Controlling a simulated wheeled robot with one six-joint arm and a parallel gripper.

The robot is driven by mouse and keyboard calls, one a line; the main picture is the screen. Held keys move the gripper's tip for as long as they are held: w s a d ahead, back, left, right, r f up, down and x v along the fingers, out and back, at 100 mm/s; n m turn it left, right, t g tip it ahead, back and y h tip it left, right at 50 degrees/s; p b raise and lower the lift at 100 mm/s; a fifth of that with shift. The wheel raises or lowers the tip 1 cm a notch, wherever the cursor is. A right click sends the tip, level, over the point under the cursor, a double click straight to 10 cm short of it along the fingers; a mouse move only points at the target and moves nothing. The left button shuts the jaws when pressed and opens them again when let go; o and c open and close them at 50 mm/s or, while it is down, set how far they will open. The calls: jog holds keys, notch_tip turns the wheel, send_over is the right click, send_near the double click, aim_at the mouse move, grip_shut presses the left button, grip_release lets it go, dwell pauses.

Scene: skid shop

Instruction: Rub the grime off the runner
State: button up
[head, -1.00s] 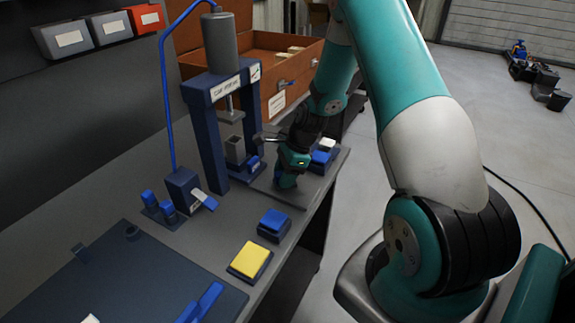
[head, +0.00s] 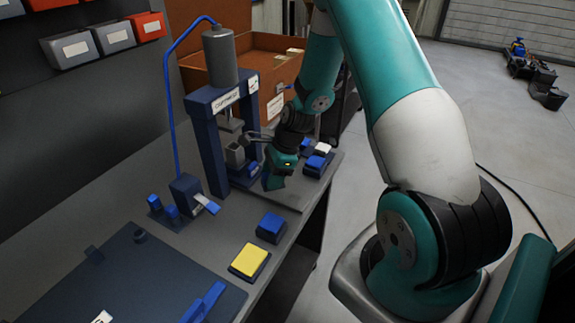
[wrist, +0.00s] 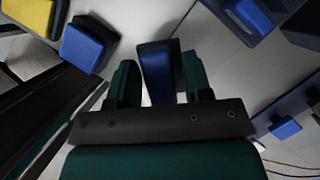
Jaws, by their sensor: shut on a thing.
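My gripper (head: 275,175) is over the bench, just right of the blue press. In the wrist view, my gripper (wrist: 160,85) is shut on a dark blue block (wrist: 158,68) with a darker edge, held between the two green fingers. In the head view the gripper mostly hides this block. I cannot tell whether the block is the runner, and no grime can be made out. A yellow pad (head: 249,258) sits in a dark holder at the bench's front; it also shows in the wrist view (wrist: 30,12). A blue block (head: 271,225) on a dark base stands behind it.
The blue press (head: 210,140) stands close left of my gripper, with a grey block (head: 235,155) under its ram. Blue and white blocks (head: 318,161) lie right of the gripper. An orange-brown crate (head: 272,65) stands behind. A dark plate (head: 120,275) covers the front left.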

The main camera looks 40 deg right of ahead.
jog(key=shift+r+p, duration=1.05)
jog(key=shift+r, duration=0.4)
